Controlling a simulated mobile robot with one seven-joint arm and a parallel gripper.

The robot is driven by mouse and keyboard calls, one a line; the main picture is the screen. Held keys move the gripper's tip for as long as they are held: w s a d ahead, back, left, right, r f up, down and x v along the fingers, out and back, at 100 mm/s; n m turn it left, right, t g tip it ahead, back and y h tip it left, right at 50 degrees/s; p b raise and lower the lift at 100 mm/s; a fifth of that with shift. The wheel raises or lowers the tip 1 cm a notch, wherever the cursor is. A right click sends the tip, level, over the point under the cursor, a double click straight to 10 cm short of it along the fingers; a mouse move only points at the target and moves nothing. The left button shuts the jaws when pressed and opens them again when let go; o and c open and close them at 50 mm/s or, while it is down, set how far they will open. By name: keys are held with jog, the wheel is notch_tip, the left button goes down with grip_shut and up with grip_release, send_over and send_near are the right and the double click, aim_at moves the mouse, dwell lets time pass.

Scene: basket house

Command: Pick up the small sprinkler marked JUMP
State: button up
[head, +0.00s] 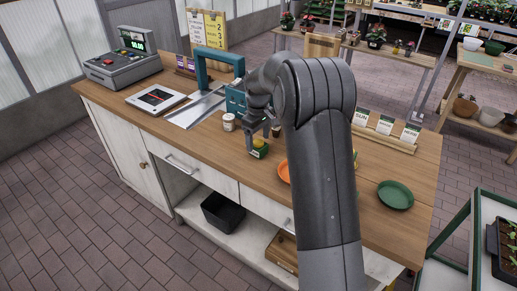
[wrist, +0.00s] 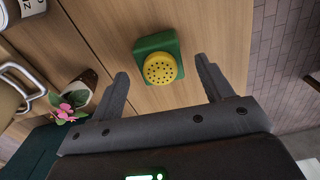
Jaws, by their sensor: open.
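A small green block with a round yellow, hole-dotted face, the likely sprinkler (wrist: 160,67), stands on the wooden counter. It shows small in the head view (head: 259,149), just under my gripper. No JUMP marking can be read on it in either view. My gripper (wrist: 162,80) is open and empty. Its two fingers point toward the sprinkler, one on each side, with the sprinkler between and slightly beyond the fingertips. In the head view my gripper (head: 262,133) is over the counter, partly hidden by my arm.
On the counter (head: 370,231), a white jar (head: 228,122) stands left of the sprinkler, and a small pot with a pink flower (wrist: 80,90) is close by. An orange dish (head: 284,171) and a green dish (head: 396,194) lie to the right.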

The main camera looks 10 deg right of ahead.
aim_at(258, 141)
notch_tip(258, 141, down, 4)
jog(key=shift+s+r, duration=0.15)
jog(key=c, duration=1.1)
jog(key=shift+c, duration=0.2)
jog(key=shift+r, duration=0.1)
